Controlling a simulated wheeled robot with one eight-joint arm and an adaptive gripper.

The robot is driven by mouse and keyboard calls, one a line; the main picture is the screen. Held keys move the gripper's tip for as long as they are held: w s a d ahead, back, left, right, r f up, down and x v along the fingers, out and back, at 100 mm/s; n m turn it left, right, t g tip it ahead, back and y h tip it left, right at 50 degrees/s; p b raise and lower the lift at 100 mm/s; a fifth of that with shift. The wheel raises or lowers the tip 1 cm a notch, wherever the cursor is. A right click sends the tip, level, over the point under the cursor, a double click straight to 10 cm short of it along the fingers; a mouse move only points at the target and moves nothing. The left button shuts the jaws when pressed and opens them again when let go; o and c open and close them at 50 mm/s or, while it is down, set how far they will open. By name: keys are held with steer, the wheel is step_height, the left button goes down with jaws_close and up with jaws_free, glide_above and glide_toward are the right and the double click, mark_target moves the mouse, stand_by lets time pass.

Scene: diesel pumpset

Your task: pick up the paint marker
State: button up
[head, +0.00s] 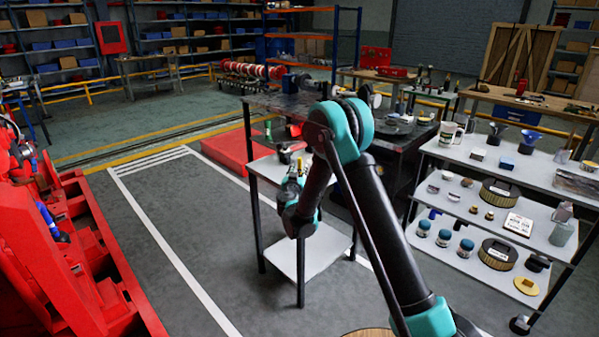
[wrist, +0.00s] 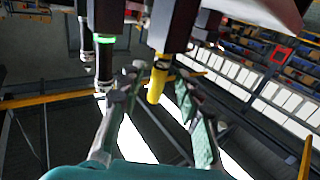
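A yellow cylinder with a dark upper part (wrist: 157,84), which looks like the paint marker, shows in the middle of the wrist view. My gripper (wrist: 156,80) is open, with one finger on each side of the yellow cylinder in that view. I see gaps beside the cylinder and cannot tell how deep it lies between the fingers. In the head view my gripper (head: 298,167) is over the small pale table (head: 267,169). My arm and gripper hide part of that tabletop, and I cannot make out the marker there.
A dark post-like item with a green ring (wrist: 105,40) stands left of the yellow cylinder in the wrist view. A loaded shelf cart (head: 520,170) stands right, red machinery (head: 60,240) left.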

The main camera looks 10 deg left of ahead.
steer(key=shift+w+d+r, duration=0.1)
steer(key=shift+w+r, duration=0.05)
steer(key=shift+w, duration=3.1)
steer(key=shift+c, duration=0.3)
jaws_close()
